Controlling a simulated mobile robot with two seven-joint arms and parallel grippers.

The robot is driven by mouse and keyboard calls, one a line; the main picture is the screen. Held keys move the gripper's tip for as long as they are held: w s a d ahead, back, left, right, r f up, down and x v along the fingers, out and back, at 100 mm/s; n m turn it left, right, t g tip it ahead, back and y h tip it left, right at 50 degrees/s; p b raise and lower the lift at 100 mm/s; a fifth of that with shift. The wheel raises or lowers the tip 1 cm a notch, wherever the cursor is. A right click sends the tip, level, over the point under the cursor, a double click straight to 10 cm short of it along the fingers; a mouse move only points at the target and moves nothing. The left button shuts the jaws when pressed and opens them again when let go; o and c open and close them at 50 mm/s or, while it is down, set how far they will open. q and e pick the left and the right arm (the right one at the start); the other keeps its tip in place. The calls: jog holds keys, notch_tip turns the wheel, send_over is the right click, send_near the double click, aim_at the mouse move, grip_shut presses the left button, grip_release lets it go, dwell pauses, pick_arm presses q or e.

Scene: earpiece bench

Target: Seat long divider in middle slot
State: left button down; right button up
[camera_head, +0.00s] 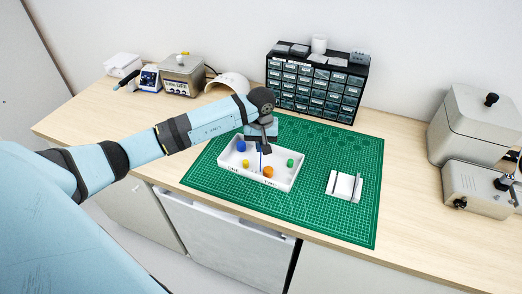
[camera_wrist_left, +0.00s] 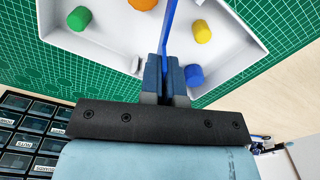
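A white tray (camera_head: 222,167) stands on the green mat, with lettering on its front wall; its side wall also shows in the wrist view (camera_wrist_left: 240,32). My left gripper (camera_head: 261,145) is over the middle of the tray, fingers pointing down. In the wrist view the fingers (camera_wrist_left: 166,85) are shut on a thin blue divider (camera_wrist_left: 167,30), seen edge-on and running across the tray. In the head view the divider (camera_head: 261,160) shows below the fingers. Whether its lower edge is in the middle slot or just above cannot be told. My right gripper is not in view.
The tray holds blue (camera_head: 241,146), yellow (camera_head: 245,162), orange (camera_head: 268,171) and green (camera_head: 290,163) pieces, on both sides of the divider. A white slotted block (camera_head: 343,185) sits right on the mat (camera_head: 320,220). A drawer cabinet (camera_head: 315,85) stands behind.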

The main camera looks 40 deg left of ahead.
pick_arm(q)
notch_tip(320, 180, down, 3)
jog(key=shift+r, duration=0.1)
jog(key=shift+f, duration=0.25)
jog(key=shift+f, duration=0.15)
jog(key=c, duration=1.3)
grip_release()
jog(key=shift+c, duration=0.2)
